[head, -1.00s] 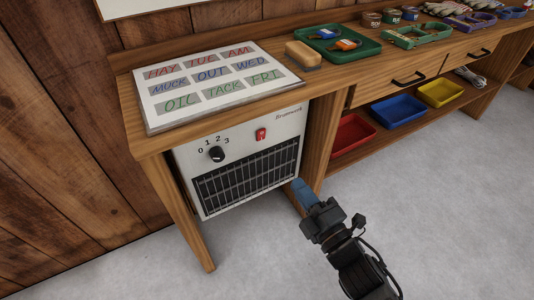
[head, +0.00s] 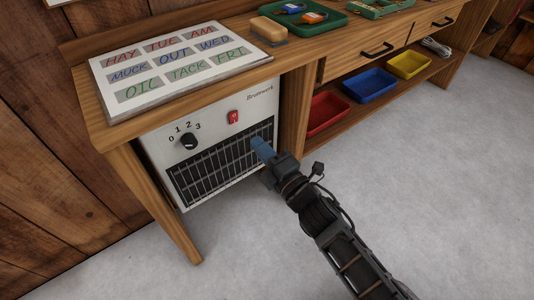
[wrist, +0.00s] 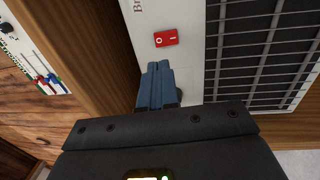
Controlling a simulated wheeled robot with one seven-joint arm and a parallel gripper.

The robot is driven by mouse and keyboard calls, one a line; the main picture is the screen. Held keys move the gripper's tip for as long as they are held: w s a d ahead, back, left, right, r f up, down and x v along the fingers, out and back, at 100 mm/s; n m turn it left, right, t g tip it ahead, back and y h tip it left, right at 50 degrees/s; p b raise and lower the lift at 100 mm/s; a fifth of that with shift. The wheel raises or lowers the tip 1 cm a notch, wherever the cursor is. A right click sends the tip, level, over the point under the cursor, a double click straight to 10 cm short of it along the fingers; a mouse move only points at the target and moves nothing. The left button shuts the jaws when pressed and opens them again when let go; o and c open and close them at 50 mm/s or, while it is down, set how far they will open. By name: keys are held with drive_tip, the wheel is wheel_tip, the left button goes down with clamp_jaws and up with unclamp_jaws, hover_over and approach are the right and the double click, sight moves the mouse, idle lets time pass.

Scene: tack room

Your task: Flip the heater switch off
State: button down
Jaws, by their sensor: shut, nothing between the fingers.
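The heater (head: 160,148) is a white panel with a black grille, set under the left end of the wooden bench. Its small red rocker switch (head: 234,117) is on the upper right of the panel. In the wrist view the switch (wrist: 166,39) shows an O and an I mark; I cannot tell which side is pressed in. My gripper (head: 259,144) has blue fingers, shut and empty. They are in front of the right part of the grille, below and right of the switch in the head view. In the wrist view the fingertips (wrist: 157,66) appear just short of the switch, apart from it.
A black dial (head: 188,141) numbered 0 to 3 is left of the switch. A bench leg (head: 294,112) stands close to the right of the heater. A lettered board (head: 175,68) lies on the bench top above. The grey floor (head: 440,190) in front is clear.

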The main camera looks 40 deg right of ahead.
sight(233, 116)
drive_tip(key=w, duration=0.6)
drive_tip(key=w+r, duration=0.1)
drive_tip(key=w, duration=0.2)
drive_tip(key=shift+r, duration=0.1)
